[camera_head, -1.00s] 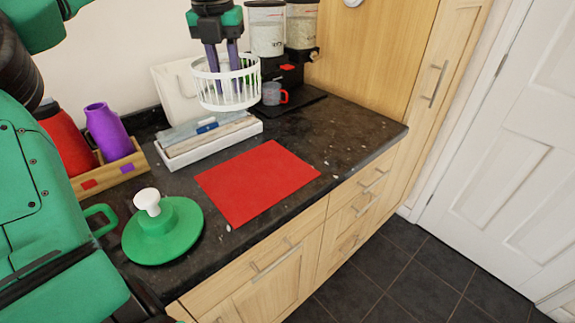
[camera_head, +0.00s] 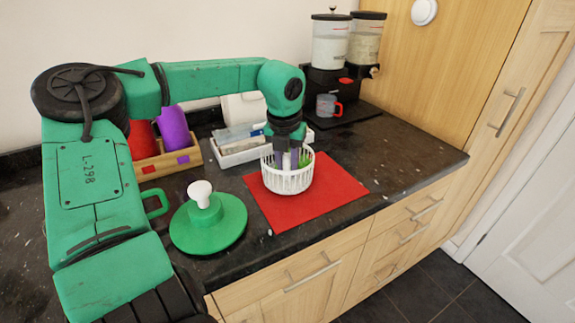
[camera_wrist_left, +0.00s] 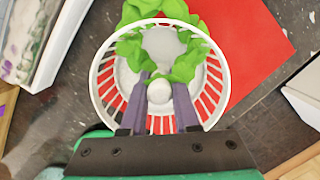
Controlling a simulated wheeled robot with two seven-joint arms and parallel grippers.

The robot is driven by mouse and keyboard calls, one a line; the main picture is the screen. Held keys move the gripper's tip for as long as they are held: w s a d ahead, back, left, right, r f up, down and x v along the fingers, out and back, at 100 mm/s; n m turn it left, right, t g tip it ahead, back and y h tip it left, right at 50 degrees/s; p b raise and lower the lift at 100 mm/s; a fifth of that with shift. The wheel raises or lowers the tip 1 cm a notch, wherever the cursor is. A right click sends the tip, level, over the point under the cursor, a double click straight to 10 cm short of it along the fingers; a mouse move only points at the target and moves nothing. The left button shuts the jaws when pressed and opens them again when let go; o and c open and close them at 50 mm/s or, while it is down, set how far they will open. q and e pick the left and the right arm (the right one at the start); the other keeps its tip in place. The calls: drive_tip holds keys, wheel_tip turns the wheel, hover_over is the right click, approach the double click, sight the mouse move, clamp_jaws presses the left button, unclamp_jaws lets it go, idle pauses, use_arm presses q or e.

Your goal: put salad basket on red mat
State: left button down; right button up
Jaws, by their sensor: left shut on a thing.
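The white slatted salad basket (camera_head: 289,183) is upright over the middle of the red mat (camera_head: 340,189); I cannot tell whether its base touches the mat. In the left wrist view the basket (camera_wrist_left: 221,58) has green leaves (camera_wrist_left: 186,62) inside, and red shows through its slats. The red mat (camera_wrist_left: 250,50) extends beyond the basket there. My left gripper (camera_head: 287,160) reaches down into the basket. In the left wrist view its purple fingers (camera_wrist_left: 160,88) are shut around a white central knob. My right gripper is not in view.
A green lid with a white knob (camera_head: 202,192) lies left of the mat. A wooden caddy (camera_head: 165,163) with red and purple bottles and a white tray (camera_head: 240,155) stand behind. A grey mug (camera_head: 326,106) sits by the dispensers. The counter right of the mat is clear.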

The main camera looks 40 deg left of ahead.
use_arm(q)
drive_tip(key=shift+f, duration=0.15)
drive_tip(key=c, duration=0.7)
unclamp_jaws()
drive_tip(key=shift+o, duration=0.2)
drive_tip(key=shift+r, duration=0.4)
wheel_tip(320, 180, up, 12)
drive_tip(key=s, duration=0.1)
drive_tip(key=shift+s+d+f, duration=0.25)
drive_tip(key=shift+s+d, duration=0.1)
drive_tip(key=shift+d, duration=0.1)
